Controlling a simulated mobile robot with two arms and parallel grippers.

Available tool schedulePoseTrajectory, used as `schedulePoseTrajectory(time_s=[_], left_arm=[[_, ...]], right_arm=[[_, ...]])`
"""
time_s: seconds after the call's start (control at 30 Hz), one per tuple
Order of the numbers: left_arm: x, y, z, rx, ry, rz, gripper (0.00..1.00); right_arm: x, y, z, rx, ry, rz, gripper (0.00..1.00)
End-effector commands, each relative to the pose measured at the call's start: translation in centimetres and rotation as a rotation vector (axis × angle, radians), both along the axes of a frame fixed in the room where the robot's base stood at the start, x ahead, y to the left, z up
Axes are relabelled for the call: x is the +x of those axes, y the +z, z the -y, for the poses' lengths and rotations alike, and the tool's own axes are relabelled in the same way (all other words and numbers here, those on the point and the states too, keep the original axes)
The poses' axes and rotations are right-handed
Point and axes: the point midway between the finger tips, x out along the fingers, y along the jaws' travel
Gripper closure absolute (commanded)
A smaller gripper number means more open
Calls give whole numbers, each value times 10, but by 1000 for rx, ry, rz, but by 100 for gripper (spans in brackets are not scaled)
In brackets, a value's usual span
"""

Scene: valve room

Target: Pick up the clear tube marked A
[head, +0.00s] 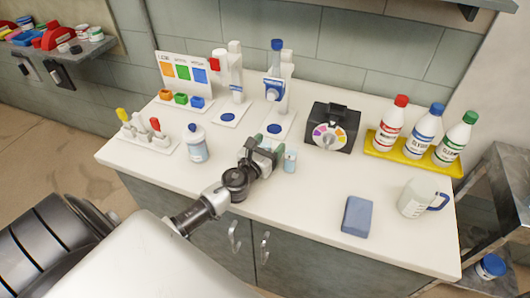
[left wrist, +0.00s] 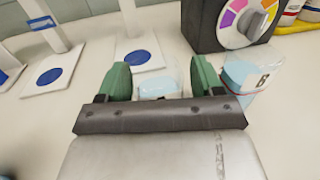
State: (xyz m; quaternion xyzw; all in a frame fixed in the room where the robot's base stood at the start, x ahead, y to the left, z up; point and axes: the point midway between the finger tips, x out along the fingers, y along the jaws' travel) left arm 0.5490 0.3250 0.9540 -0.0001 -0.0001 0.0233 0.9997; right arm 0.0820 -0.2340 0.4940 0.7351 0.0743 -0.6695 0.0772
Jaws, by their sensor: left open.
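My left gripper (head: 263,152) is open above the white counter, with its green fingers apart. In the left wrist view, the gripper (left wrist: 162,78) has a clear tube with pale blue contents (left wrist: 158,88) between or just beyond its fingers. The gripper's bar hides that tube's lower part, and I cannot read a mark on it. A second clear tube with pale blue contents (head: 290,161) stands just right of the gripper. In the left wrist view this second tube (left wrist: 243,76) sits beside the right finger and bears a dark mark like a B or 6. My right gripper is not in view.
A black box with a coloured dial (head: 329,129) stands behind to the right. White stands with blue discs (head: 279,126) are behind the gripper. A blue block (head: 357,216) and measuring jug (head: 420,198) are front right. The front middle counter is clear.

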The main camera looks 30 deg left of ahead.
Motion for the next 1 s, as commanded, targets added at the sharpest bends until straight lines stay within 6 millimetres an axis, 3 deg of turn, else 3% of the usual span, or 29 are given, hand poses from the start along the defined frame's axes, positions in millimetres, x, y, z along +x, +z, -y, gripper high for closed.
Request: schedulePoseTrajectory(time_s=[0.03,0.4,0.67,1.0], left_arm=[[0,0,0,0,0,0,34],[0,0,0,0,1,0,89],[0,6,-1,1,1,2,89],[0,69,-1,3,-2,3,89]], right_arm=[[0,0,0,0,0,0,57],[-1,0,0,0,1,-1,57],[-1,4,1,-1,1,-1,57],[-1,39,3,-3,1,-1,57]])
